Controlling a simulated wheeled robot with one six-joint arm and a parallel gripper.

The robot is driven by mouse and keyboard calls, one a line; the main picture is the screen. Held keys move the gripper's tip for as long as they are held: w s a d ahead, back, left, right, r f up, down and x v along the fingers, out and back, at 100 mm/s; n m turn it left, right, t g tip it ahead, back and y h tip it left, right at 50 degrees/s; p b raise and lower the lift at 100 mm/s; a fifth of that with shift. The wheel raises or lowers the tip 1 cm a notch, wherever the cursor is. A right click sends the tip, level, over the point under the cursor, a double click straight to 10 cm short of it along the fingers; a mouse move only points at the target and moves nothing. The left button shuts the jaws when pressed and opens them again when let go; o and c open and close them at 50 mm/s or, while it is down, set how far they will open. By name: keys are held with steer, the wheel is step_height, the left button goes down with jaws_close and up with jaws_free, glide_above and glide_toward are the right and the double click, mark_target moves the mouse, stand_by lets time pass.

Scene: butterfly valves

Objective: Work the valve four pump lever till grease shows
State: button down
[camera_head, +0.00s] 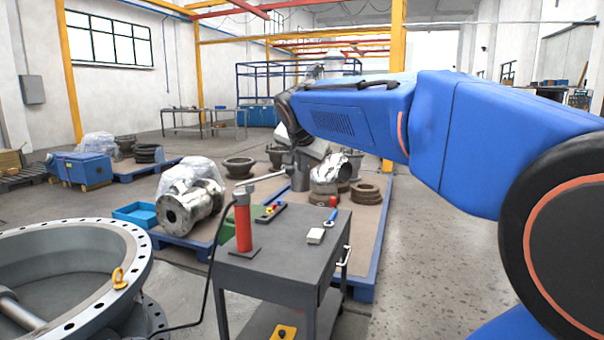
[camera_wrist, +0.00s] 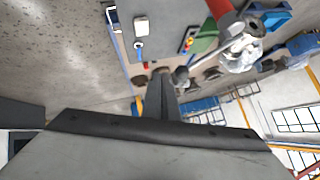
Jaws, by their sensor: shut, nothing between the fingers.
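The red grease pump (camera_head: 243,225) stands upright on the dark grey cart (camera_head: 262,258); its red body also shows at the top of the wrist view (camera_wrist: 220,8). Its pale lever (camera_head: 262,180) slants up and right toward my arm's end. In the wrist view the lever (camera_wrist: 212,53) ends in a dark knob close beside my gripper's fingertips (camera_wrist: 163,78). My gripper is shut and empty; I cannot tell whether it touches the knob. A black hose runs from the pump toward the large grey flanged valve body (camera_head: 75,275) at left. No number or grease is visible.
A white block (camera_head: 316,236), a blue-handled tool (camera_head: 331,214) and a small tray with coloured pieces (camera_head: 270,212) lie on the cart. Silver valve parts (camera_head: 190,205) stand on blue pallets behind. Open concrete floor (camera_head: 430,255) lies right of the cart.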

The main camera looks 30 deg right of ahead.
steer(key=shift+v, duration=0.9)
stand_by(0.8)
steer(key=s+a+f+n+g+y, duration=0.1)
steer(key=s+a+f+n, duration=0.3)
steer(key=s+f, duration=0.5)
steer(key=s+a+f+n+g+y, duration=0.1)
steer(key=s+a+f+n, duration=0.3)
steer(key=s+f, duration=0.6)
steer(key=s+a+f+n+g+y, duration=0.1)
steer(key=s+a+f+n+y, duration=0.2)
steer(key=s+a+f, duration=0.4)
steer(key=s+f+n, duration=0.1)
steer(key=s+f, duration=0.2)
steer(key=shift+s+f, duration=0.25)
steer(key=shift+s, duration=0.05)
